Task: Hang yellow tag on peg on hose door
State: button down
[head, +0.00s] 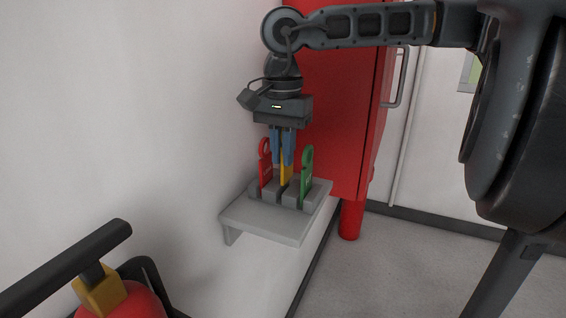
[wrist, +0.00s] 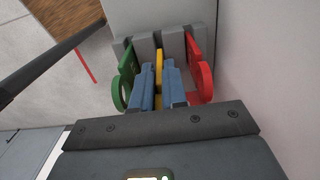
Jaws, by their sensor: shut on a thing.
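The yellow tag (head: 285,174) stands in the middle slot of a grey holder on a small wall shelf, between a red tag (head: 265,165) and a green tag (head: 305,172). My gripper (head: 283,163) points down from above and is shut on the yellow tag, with blue fingers on either side of it. In the wrist view the yellow tag (wrist: 159,68) shows between the fingertips (wrist: 160,85); its upper part is hidden by the fingers. The red cabinet (head: 330,110) stands behind the shelf; no peg can be made out on it.
The grey shelf (head: 262,222) juts from the white wall on the left. The green and red tags stand close on both sides of my fingers. A fire extinguisher (head: 120,296) is at the lower left. The floor (head: 400,260) at the right is clear.

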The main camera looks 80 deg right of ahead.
aim_at(283, 185)
jog(key=shift+f, duration=1.5)
jog(key=shift+f+b, duration=0.3)
jog(key=shift+b, duration=0.35)
jog(key=c, duration=1.2)
grip_release()
jog(key=shift+o, duration=0.2)
jog(key=shift+r+p, duration=0.3)
jog(key=shift+p, duration=0.45)
jog(key=shift+r, duration=0.25)
notch_tip(283, 185, up, 7)
jog(key=shift+w+a+b, duration=0.2)
jog(key=shift+a+b, duration=0.2)
